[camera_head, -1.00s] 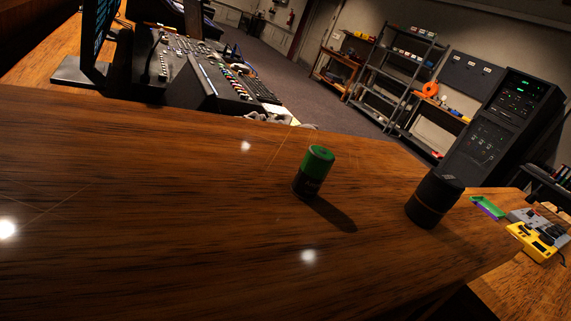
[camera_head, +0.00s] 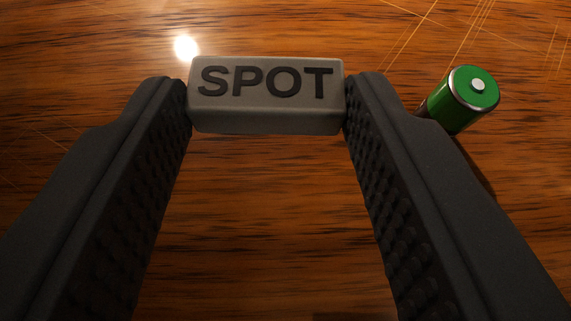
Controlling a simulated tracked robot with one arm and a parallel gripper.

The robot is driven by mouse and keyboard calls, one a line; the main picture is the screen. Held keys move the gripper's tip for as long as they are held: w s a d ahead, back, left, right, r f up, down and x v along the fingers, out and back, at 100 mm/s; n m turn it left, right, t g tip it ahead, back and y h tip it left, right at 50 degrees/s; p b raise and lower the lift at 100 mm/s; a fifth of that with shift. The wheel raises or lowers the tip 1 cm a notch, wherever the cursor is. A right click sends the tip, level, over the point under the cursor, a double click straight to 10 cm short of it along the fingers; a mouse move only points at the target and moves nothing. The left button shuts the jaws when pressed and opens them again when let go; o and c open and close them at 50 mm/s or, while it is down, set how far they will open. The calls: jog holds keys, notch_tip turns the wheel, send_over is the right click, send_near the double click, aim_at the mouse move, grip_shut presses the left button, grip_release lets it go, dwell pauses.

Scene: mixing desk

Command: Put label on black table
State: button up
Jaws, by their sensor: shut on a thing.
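The label (camera_head: 266,112) is a grey block with the dark word SPOT on its upper face. My gripper (camera_head: 267,98) is shut on it, with one dark ribbed finger against each end. The label is level across the picture, over a brown wood-grained surface. I cannot tell whether it touches that surface. The wooden surface (camera_head: 270,220) fills the background. No black table shows in this view.
The wood to the left and between my fingers is clear. A bright light reflection lies at the upper left.

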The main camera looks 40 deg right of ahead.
jog(key=shift+a+f, duration=0.1)
jog(key=shift+f, duration=4.7)
jog(key=shift+f, duration=0.1)
jog(key=shift+f, duration=0.15)
jog(key=o, duration=1)
jog(key=shift+c, duration=0.2)
jog(key=v, duration=1.3)
jog(key=shift+a+r, duration=0.25)
jog(key=shift+a, duration=0.1)
jog(key=shift+s, duration=0.1)
